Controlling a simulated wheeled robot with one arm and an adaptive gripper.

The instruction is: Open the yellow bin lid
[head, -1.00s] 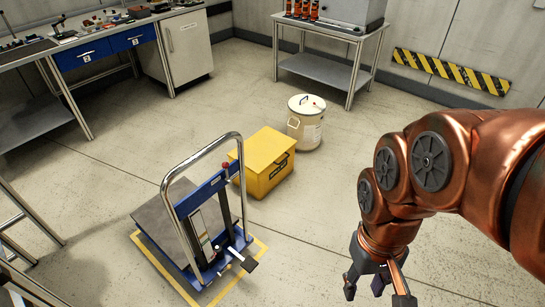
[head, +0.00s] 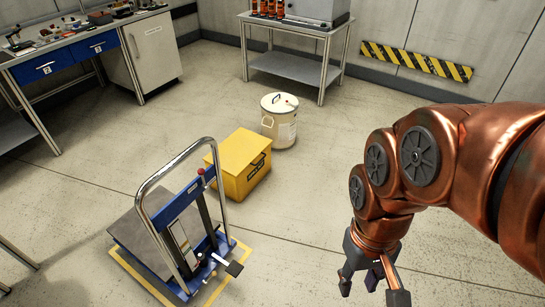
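The yellow bin (head: 246,182) stands on the floor left of the picture's middle, and its flat yellow lid (head: 236,150) lies shut on top. A dark label or latch shows on its right-hand side. My gripper (head: 372,290) hangs at the lower right, well apart from the bin. Its dark fingers are spread with a gap between them, and I see nothing held. The fingertips are partly close to the bottom edge of the view.
A blue lift cart (head: 184,250) with a tall chrome handle stands just front-left of the bin. A cream drum (head: 279,125) stands behind it. A grey metal table (head: 296,70) and a workbench (head: 62,60) line the back. Floor to the bin's right is clear.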

